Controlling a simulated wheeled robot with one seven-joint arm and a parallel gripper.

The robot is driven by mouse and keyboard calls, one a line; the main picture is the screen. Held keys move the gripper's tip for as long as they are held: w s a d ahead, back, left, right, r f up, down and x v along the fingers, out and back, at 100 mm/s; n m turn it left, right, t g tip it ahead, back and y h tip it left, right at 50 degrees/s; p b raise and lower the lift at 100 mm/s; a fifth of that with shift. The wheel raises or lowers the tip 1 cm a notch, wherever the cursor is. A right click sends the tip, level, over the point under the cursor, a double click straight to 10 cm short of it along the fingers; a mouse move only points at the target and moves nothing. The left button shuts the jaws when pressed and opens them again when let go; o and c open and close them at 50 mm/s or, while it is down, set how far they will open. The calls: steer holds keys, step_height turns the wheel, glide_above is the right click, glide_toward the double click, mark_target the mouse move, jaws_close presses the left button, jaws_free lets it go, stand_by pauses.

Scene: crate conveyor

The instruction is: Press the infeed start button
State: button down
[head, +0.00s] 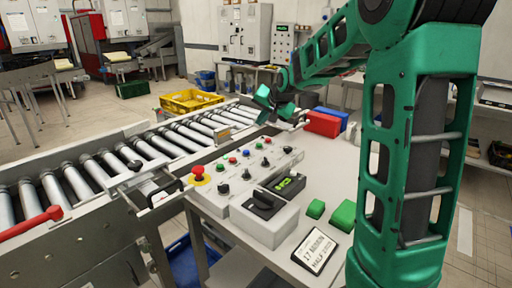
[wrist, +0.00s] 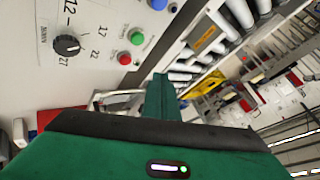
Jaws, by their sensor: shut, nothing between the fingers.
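A sloped grey control panel (head: 240,165) stands beside the roller conveyor, with several coloured buttons and dark knobs. In the wrist view, a green button (wrist: 137,38), a red button (wrist: 124,59) and a blue button (wrist: 157,4) sit near the panel's edge, beside a black dial (wrist: 66,45). I cannot read which label marks infeed start. My gripper (wrist: 160,78) is shut and empty; its fingertips lie just right of and below the green and red buttons in that view. In the head view my gripper (head: 267,108) hangs beyond the panel's far end, apparently apart from the buttons.
A red emergency stop (head: 197,171) on a yellow base is at the panel's near left. Green blocks (head: 343,215) and a sign (head: 315,251) lie on the table. Rollers (head: 150,146) run behind; a yellow crate (head: 190,101) stands beyond.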

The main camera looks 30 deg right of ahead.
mark_target(259, 145)
steer(key=shift+f, duration=3.05)
steer(key=shift+f, duration=0.1)
steer(key=shift+f, duration=0.25)
